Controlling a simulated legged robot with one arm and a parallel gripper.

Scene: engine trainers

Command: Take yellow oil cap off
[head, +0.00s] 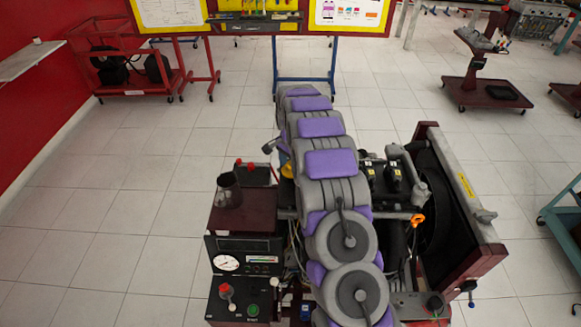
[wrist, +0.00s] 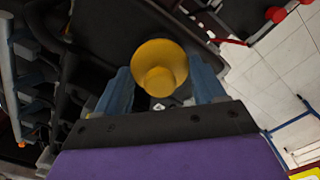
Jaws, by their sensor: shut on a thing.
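The yellow oil cap (wrist: 160,66) is round with a smaller raised knob, and shows in the wrist view between the two blue fingers of my gripper (wrist: 162,90). My gripper is shut on it. Dark engine parts lie behind the cap, and I cannot tell whether it is seated or lifted. In the head view my purple and grey arm reaches forward over the engine trainer (head: 436,190) and hides my gripper. A small yellow patch (head: 286,165) shows at the arm's left edge; I cannot tell whether it is the cap.
A control panel with a gauge (head: 229,263) stands left of my arm. The radiator frame (head: 458,182) rises on the right. A red cart (head: 484,92) and a tool board on a stand (head: 258,27) are farther back. The tiled floor at left is clear.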

